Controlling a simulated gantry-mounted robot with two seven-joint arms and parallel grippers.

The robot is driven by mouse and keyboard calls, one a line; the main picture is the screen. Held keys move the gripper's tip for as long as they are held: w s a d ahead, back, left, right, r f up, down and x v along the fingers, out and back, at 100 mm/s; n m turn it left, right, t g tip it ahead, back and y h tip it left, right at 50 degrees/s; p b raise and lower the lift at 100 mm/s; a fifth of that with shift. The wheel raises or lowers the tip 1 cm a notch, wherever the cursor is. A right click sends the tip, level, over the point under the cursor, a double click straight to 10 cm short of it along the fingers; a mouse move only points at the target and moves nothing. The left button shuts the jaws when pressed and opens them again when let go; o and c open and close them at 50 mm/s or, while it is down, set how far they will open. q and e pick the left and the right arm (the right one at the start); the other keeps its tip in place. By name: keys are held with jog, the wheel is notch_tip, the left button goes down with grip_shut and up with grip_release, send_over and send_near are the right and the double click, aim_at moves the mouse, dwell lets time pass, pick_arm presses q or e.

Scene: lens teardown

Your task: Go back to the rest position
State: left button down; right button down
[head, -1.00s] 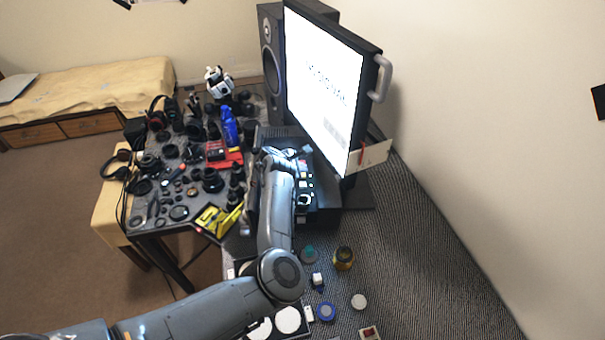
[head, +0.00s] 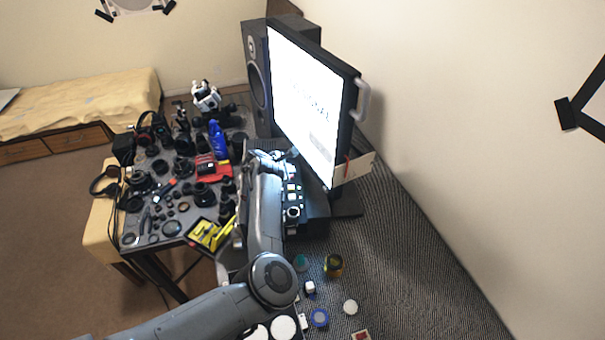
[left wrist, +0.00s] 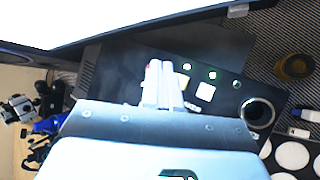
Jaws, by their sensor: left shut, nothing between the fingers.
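My left gripper (head: 284,154) is at the far end of my left arm, in front of the lower part of the monitor (head: 310,105). In the left wrist view its fingers (left wrist: 163,84) are together, with nothing between them. They are over a dark box (left wrist: 215,60) with small lit squares and a round ring on it. The box (head: 314,200) also shows in the head view, to the right of my forearm. My right gripper is not in view.
A black speaker (head: 257,70) stands behind the monitor. Lens parts and tools crowd the side table (head: 150,248).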

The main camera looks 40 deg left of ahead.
pick_arm(q)
jog(key=s+a+m, duration=0.1)
jog(key=s+a, duration=0.1)
jog(key=s, duration=0.1)
jog(key=s+a+f+m+y, duration=0.1)
jog(key=s+a, duration=0.2)
jog(key=s+a+f+m+g+y, duration=0.1)
jog(key=s+a+m, duration=0.1)
jog(key=s, duration=0.1)
jog(key=shift+a, duration=0.2)
jog(key=s+m, duration=0.2)
jog(key=s, duration=0.1)
jog(key=s+m+y, duration=0.1)
jog(key=s+m, duration=0.1)
jog(key=shift+s+a+r+g, duration=0.15)
jog(key=shift+a+g, duration=0.1)
jog(key=shift+g, duration=0.15)
jog(key=s+d+m, duration=0.4)
jog(key=m, duration=0.1)
jog(key=shift+s+d, duration=0.15)
jog(key=shift+s, duration=0.15)
jog(key=s+d+f+m+g+h, duration=0.1)
jog(key=s+d+m+g+h, duration=0.1)
jog(key=s+d+m, duration=0.85)
jog(key=s+d+f+m+g+h, duration=0.15)
jog(key=s+d+m, duration=0.35)
jog(key=s+d, duration=0.95)
notch_tip(320, 180, up, 16)
jog(key=w+d+p, duration=0.1)
jog(key=p, duration=1.5)
